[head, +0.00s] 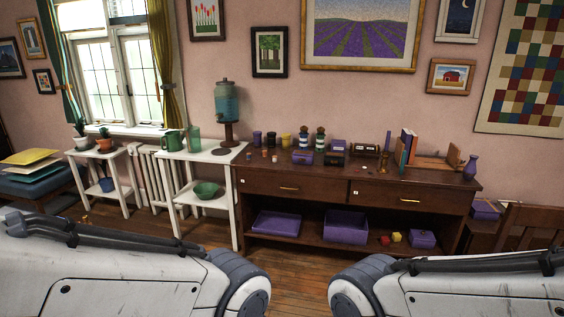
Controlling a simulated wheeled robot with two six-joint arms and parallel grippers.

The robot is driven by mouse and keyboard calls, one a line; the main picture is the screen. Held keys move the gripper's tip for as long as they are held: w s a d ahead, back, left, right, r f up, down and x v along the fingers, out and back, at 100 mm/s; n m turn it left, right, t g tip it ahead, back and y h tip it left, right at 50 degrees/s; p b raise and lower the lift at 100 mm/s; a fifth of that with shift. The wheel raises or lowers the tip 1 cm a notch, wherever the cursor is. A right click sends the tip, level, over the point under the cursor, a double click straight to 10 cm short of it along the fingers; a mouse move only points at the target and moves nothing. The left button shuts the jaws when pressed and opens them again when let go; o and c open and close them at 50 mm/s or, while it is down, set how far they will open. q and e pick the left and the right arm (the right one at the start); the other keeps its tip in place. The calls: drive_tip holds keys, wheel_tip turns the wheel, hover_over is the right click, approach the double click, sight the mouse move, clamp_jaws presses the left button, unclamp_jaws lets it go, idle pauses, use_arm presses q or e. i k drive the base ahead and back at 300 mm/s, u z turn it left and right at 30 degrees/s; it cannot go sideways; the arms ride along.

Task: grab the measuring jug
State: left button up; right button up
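A green jug (172,141) with a handle stands upright on the top of a white side table (213,155), at the left of the dark sideboard. I see no measuring marks on it at this size. A lighter green tumbler-like vessel (194,139) stands just right of it. My two arms cross the bottom of the view, well short of the table. Neither of my grippers is in view.
A blue-green dispenser (227,103) stands at the right of the table, and a green bowl (206,189) on its lower shelf. The dark sideboard (320,188) holds jars, boxes and books. A white plant stand (101,153) and a radiator (150,178) are left. Wooden floor shows between.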

sight(193, 134)
drive_tip(key=u, duration=0.2)
drive_tip(key=i, duration=1.9)
drive_tip(key=u, duration=0.75)
drive_tip(key=i, duration=2.25)
drive_tip(key=u, duration=0.2)
